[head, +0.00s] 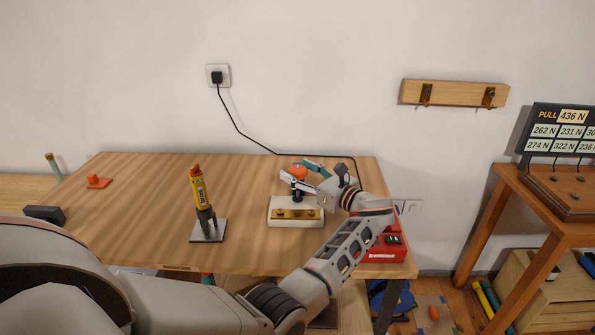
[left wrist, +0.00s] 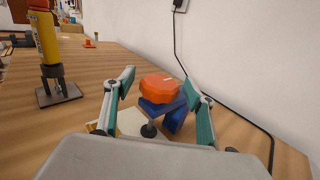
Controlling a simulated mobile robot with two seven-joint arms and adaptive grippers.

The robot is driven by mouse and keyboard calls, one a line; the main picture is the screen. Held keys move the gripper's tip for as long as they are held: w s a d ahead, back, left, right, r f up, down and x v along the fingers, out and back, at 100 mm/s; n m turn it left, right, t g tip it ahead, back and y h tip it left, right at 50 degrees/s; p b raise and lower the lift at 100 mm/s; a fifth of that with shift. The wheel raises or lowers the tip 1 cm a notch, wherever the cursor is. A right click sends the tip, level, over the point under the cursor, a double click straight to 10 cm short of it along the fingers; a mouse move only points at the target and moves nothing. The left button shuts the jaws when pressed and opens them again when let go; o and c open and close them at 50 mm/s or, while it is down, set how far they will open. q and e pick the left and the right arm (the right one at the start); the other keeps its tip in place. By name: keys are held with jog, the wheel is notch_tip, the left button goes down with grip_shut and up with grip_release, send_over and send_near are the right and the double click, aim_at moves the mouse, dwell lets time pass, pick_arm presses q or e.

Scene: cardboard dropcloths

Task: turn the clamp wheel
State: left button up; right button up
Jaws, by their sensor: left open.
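The clamp wheel is an orange-red knob (head: 298,172) on a dark post above a cream base (head: 295,222) with a brass strip, on the wooden table. It also shows in the left wrist view (left wrist: 160,87), between my fingers. My left gripper (head: 304,176) is open, with its teal-tipped fingers on either side of the wheel. In the left wrist view the gripper (left wrist: 160,90) shows a gap beside the wheel; I cannot tell whether either finger touches it. My left wrist hides part of the area right of the base. My right gripper is not in view.
A yellow tube (head: 199,189) stands upright in a holder left of the clamp. A red box (head: 388,247) sits at the table's right edge, partly behind my arm. A black cable (head: 245,137) runs from the wall socket behind the clamp. The table's left middle is clear.

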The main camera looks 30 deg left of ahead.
aim_at(305, 174)
pick_arm(q)
jog(key=d, duration=0.3)
jog(key=s+d, duration=0.1)
jog(key=d, duration=0.2)
jog(key=shift+s+d, duration=0.2)
jog(key=shift+d, duration=0.2)
